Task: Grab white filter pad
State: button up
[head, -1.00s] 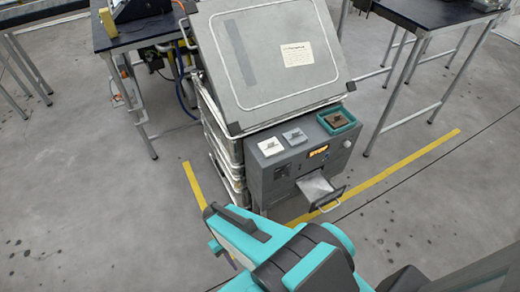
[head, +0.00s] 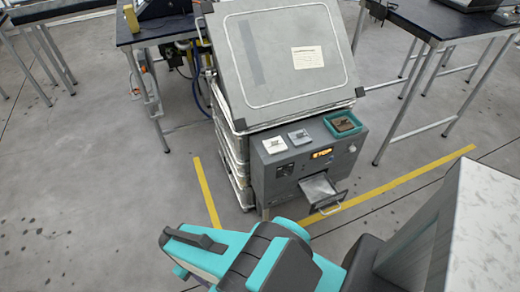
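The white filter pad (head: 275,145) appears to be the small white square with a dark mark on top, at the left end of the grey machine's (head: 262,185) front ledge. A similar grey pad (head: 299,137) lies to its right. My teal and black arm reaches up from the bottom of the head view, in front of the machine and apart from it. I cannot make out my gripper's fingers.
A teal tray (head: 331,128) with a brown item sits at the ledge's right end. An open drawer (head: 322,190) juts out below the lit display. Dark tables (head: 440,22) stand behind on both sides. Yellow floor lines (head: 206,195) flank the machine. The floor at left is clear.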

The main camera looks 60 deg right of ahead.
aim_at(275, 145)
jog(key=u, duration=0.4)
jog(key=k, duration=1.3)
jog(key=u, duration=0.5)
jog(key=i, duration=1)
jog(key=u, duration=0.1)
